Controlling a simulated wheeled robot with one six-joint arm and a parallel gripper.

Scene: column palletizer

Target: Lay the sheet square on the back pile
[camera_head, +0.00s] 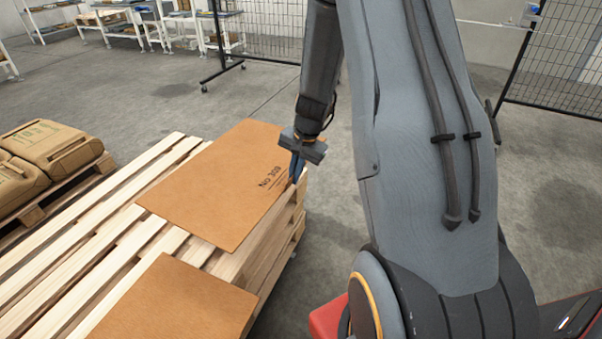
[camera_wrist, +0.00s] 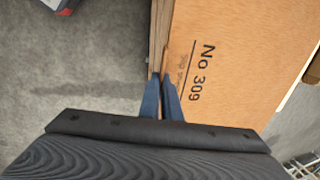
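The sheet is a flat brown board marked "No 309" (camera_head: 215,185). My gripper (camera_head: 297,170) is at the sheet's right edge, near the printed mark. In the wrist view its blue fingers (camera_wrist: 162,82) are close together with the sheet's edge between them, and they look shut on it. The layers of the back pile (camera_head: 292,225) show below the sheet's right side. The sheet hides most of the pile's top.
A second brown sheet (camera_head: 180,305) lies nearer, at the bottom of the head view, with bare slats between the two. Brown sacks (camera_head: 52,148) stand on a pallet at the left. A mesh fence (camera_head: 265,30) and workbenches are behind.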

